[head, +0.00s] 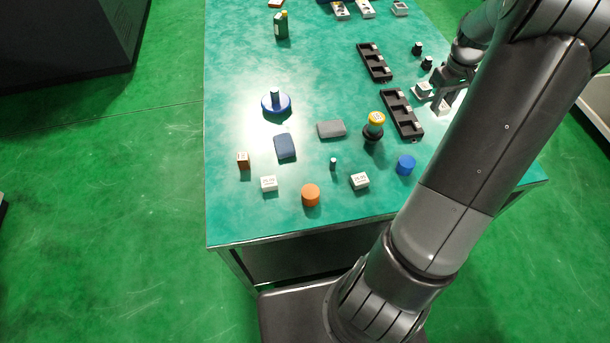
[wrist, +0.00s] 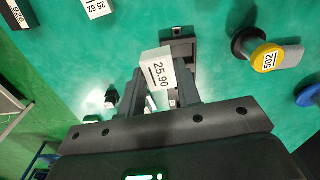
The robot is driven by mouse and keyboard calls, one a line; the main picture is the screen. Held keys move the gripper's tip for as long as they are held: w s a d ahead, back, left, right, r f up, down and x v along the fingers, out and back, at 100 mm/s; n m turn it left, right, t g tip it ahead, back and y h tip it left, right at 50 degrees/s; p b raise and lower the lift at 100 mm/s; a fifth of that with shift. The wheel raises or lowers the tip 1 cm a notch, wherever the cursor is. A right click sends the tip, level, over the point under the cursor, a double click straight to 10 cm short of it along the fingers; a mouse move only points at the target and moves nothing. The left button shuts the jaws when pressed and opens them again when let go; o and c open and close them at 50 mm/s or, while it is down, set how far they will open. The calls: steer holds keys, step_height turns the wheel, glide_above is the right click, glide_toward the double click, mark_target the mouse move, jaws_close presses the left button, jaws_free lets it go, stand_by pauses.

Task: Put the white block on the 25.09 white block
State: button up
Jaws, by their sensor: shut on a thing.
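My gripper (wrist: 161,80) is shut on a white block (wrist: 158,68) whose label reads 25.90 in the wrist view. In the head view my gripper (head: 446,90) is at the table's right side, with the held block (head: 443,106) beside a black slotted tray. Another white block (head: 422,90) lies close to it; in the wrist view this block (wrist: 97,8) seems to read 25.82 or 25.62. Two more white blocks stand near the front edge, one at left (head: 269,184) and one at right (head: 360,181). Their labels are too small to read surely, so I cannot tell which is 25.09.
Black slotted trays (head: 388,100) (head: 374,50) lie left of my gripper. A yellow-topped dark piece (head: 374,133), a blue cylinder (head: 405,165), an orange cylinder (head: 311,195) and a grey slab (head: 332,129) stand towards the front.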

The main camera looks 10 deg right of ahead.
steer(key=a+r+n, duration=0.1)
steer(key=a+n, duration=0.3)
steer(key=a, duration=1.6)
steer(key=n, duration=0.4)
glide_above(269, 181)
step_height(269, 181, down, 7)
steer(key=shift+f, duration=1.95)
steer(key=shift+f, duration=0.15)
steer(key=o, duration=1.1)
step_height(269, 181, up, 12)
steer(key=shift+r, duration=0.2)
